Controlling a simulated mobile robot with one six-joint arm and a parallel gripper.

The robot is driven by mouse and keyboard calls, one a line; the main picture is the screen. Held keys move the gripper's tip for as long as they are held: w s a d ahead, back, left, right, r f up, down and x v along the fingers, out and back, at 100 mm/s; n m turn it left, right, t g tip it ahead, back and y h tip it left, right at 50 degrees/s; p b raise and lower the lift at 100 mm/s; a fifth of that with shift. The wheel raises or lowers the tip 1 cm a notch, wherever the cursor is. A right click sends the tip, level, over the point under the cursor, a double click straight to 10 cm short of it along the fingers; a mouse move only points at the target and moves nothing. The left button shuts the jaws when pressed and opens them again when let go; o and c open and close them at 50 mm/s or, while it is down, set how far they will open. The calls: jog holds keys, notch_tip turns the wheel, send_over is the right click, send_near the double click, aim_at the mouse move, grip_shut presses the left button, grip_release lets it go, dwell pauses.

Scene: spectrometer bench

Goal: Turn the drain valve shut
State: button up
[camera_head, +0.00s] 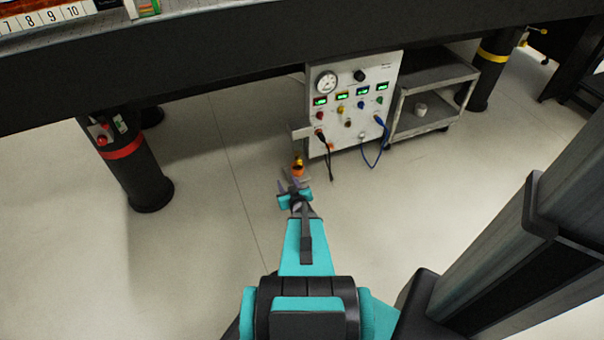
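A small orange and yellow fitting (298,168) shows just beyond my gripper, below the left edge of the instrument panel. It may be the drain valve, but it is too small to be sure. My gripper (292,182), with grey fingers and a teal body, is at the end of my teal arm, right beside this fitting in the picture. I cannot tell whether the fingers touch it or are around it. The fingers look angled, and their gap is unclear. The lower part of the fitting is hidden behind my gripper.
A white panel (349,84) with a gauge, green displays and cables stands under the dark bench (240,45). A grey cart (433,78) is right of it. Black legs stand left (140,175) and right (485,75). The pale floor (210,225) is mostly clear.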

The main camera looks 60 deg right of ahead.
aim_at(301, 164)
jog(key=s+d+f+t+h+b, duration=0.1)
jog(key=s+d+f+t+b, duration=0.3)
jog(key=s+b, duration=0.5)
jog(key=shift+d+f+h+b, duration=0.35)
jog(key=shift+d+b, duration=0.75)
jog(key=shift+d, duration=0.2)
jog(key=b+x, duration=0.5)
jog(key=x, duration=0.7)
jog(key=shift+w+d, duration=0.5)
jog(key=shift+w, duration=0.15)
jog(key=shift+d, duration=0.1)
grip_shut()
